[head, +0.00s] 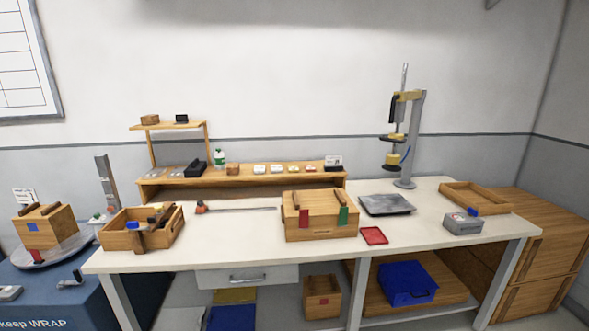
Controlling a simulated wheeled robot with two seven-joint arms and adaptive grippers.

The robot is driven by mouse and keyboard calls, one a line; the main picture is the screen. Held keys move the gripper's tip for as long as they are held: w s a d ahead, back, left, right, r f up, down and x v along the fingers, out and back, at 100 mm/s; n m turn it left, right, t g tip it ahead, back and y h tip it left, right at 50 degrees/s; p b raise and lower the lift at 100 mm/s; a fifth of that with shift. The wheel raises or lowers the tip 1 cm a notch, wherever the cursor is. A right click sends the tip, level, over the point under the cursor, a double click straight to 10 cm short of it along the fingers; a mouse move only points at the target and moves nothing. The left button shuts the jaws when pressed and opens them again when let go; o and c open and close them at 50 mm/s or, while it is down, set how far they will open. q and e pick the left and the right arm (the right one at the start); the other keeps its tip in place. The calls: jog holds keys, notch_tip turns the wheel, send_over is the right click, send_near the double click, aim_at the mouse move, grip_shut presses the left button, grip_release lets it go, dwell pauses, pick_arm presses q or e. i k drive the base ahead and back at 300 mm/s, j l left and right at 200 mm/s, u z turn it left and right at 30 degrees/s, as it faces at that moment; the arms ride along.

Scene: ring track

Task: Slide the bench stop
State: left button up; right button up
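A thin grey rail (245,209) lies along the white workbench, left of its middle. A small orange-red piece with a dark part (201,207) sits at the rail's left end; it looks like the bench stop, but it is too small to be sure. Neither of my grippers shows in the head view.
An open wooden box with tools (118,240) stands left of the rail and a lidded wooden box (320,231) right of it. A wooden shelf (165,190) runs behind. A grey plate (387,204) and red tray (374,236) lie farther right. The bench front before the rail is clear.

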aim_at(202, 209)
jog(key=i+j, duration=0.35)
jog(key=i+j+u, duration=0.15)
jog(key=i+j, duration=0.2)
jog(key=i, duration=0.25)
jog(key=i+j, duration=0.3)
jog(key=i, duration=0.2)
jog(key=k+u, duration=0.05)
